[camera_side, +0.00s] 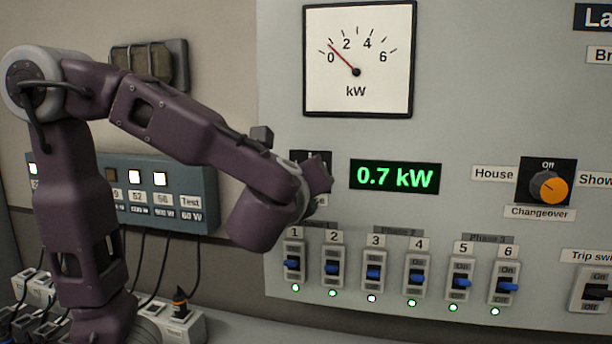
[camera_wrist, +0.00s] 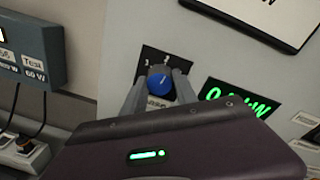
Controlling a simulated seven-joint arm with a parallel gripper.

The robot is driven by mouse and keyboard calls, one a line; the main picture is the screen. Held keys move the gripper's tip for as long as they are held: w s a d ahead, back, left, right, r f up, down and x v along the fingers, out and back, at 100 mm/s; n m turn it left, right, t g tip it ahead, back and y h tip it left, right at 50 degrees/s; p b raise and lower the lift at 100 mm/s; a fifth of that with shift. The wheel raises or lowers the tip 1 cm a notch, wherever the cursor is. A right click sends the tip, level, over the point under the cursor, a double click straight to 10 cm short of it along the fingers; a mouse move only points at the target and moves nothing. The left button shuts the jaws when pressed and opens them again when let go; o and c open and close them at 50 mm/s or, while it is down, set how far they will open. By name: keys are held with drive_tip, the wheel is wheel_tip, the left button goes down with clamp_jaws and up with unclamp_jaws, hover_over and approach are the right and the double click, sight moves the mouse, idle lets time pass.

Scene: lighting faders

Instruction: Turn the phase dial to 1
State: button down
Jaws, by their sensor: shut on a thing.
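The phase dial (camera_wrist: 160,82) is a blue round knob on a black plate in the wrist view. My gripper (camera_wrist: 161,88) has one grey finger on each side of the knob and is shut on it. A pale mark on the knob points roughly upward. The numbers on the plate are too small and partly covered to read surely, so I cannot tell the exact setting. In the side view my gripper (camera_side: 317,183) is against the panel and hides the knob; only the plate's top edge (camera_side: 318,156) shows.
A green display (camera_side: 395,177) reads 0.7 kW, right of the dial. A kW meter (camera_side: 358,60) hangs above. A row of blue-levered switches (camera_side: 374,273) with lit green lamps lies below. An orange changeover knob (camera_side: 550,187) is farther right. A lamp box (camera_side: 125,190) is left.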

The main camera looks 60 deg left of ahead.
drive_tip(key=shift+s+a+f+n+t+h, duration=0.1)
drive_tip(key=shift+n+t+h, duration=0.2)
drive_tip(key=shift+n, duration=3.1)
drive_tip(key=shift+s+n+t+h, duration=0.1)
drive_tip(key=shift+n+t+h, duration=0.15)
drive_tip(key=shift+n, duration=3.15)
drive_tip(key=shift+w, duration=0.1)
drive_tip(key=c, duration=1)
unclamp_jaws()
drive_tip(key=shift+o, duration=0.2)
drive_tip(key=v, duration=0.7)
